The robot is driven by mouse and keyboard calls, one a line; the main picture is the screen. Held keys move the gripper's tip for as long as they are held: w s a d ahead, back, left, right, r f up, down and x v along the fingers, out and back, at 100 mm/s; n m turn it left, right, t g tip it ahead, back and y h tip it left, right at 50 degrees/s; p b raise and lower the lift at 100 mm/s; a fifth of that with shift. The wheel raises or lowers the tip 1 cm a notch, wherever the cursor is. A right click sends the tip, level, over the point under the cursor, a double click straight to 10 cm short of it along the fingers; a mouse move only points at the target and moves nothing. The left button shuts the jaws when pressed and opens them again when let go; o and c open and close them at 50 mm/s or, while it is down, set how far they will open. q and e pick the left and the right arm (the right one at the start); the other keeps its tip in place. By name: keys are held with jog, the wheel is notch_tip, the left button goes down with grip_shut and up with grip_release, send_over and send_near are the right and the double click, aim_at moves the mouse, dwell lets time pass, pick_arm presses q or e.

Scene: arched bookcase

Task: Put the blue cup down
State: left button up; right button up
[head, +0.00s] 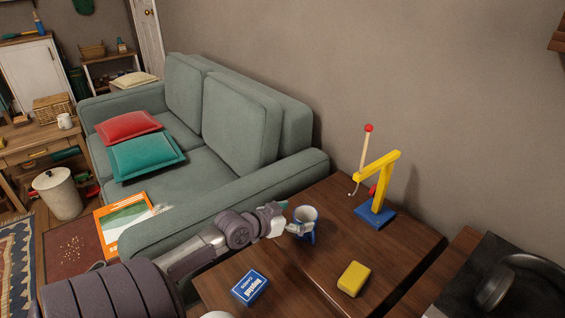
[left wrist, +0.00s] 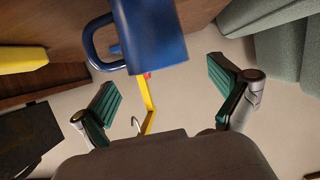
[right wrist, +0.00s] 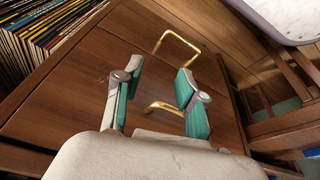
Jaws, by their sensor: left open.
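The blue cup (head: 305,222), pale inside, is upright and appears to stand on the dark wooden table (head: 330,262). My left gripper (head: 284,222) is just left of it in the head view. In the left wrist view the cup (left wrist: 152,38) and its handle show at the top, ahead of the spread green-padded fingers (left wrist: 163,76). Neither pad visibly grips it. My right gripper (right wrist: 160,72) is open and empty in front of a wooden drawer front with brass handles; its fingers are outside the head view.
On the table, a blue box (head: 250,287) lies near the front, a yellow block (head: 353,279) to its right, and a yellow toy crane on a blue base (head: 375,214) behind. Headphones (head: 515,283) lie at right. A grey-green sofa (head: 240,120) adjoins the table at left.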

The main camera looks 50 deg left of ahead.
pick_arm(q)
jog(key=p+v, duration=0.1)
jog(key=v, duration=0.5)
pick_arm(e)
jog(key=shift+s+x, duration=0.2)
jog(key=shift+x, duration=1.1)
jog(key=shift+s+x, duration=0.15)
jog(key=shift+x, duration=1.15)
pick_arm(q)
jog(key=shift+r, duration=0.1)
pick_arm(e)
jog(key=shift+f, duration=0.1)
